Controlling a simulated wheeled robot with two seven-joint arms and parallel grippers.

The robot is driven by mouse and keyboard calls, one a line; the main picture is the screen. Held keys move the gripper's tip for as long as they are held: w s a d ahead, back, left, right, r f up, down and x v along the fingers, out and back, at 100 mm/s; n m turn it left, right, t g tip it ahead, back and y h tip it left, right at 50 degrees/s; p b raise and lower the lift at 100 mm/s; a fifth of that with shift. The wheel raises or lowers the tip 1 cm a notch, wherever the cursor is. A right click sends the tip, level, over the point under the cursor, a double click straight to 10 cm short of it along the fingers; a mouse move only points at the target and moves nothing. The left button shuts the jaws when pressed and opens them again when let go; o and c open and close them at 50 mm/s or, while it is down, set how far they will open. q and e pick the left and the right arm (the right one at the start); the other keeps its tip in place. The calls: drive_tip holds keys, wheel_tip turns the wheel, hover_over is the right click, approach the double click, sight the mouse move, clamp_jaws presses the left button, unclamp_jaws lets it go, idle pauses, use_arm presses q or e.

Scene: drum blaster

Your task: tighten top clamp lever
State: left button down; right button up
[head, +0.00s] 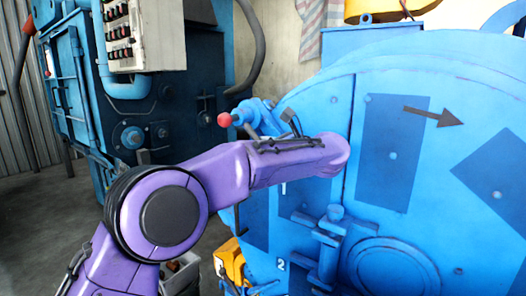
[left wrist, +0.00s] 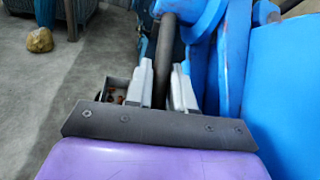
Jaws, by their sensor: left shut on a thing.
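The blue drum door (head: 440,110) fills the right of the head view. At its left edge is a blue top clamp (head: 258,113) with a lever ending in a red ball knob (head: 224,119). My purple left arm reaches across just below this clamp and hides part of it. In the left wrist view my left gripper (left wrist: 164,88) has its two pale fingers closed on a dark rod, the lever (left wrist: 167,45), which runs up between them beside blue clamp parts (left wrist: 205,30). The knob cannot be made out there. My right gripper is not in view.
A lower blue clamp (head: 330,240) sits on the door below my arm, near a "2" mark. A blue cabinet with a control panel (head: 140,35) stands at the back left. A rock (left wrist: 39,40) lies on the floor, which is mostly clear at left.

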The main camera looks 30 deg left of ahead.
use_arm(q)
drive_tip(key=shift+a+r, duration=0.1)
drive_tip(key=shift+r, duration=0.15)
drive_tip(key=c, duration=1.4)
unclamp_jaws()
drive_tip(key=o, duration=0.3)
drive_tip(key=shift+a+f, duration=0.2)
drive_tip(key=f+v, duration=0.1)
drive_tip(key=v, duration=0.9)
drive_tip(key=shift+d+r+b, duration=0.3)
drive_tip(key=shift+r+b, duration=0.15)
drive_tip(key=shift+r, duration=0.05)
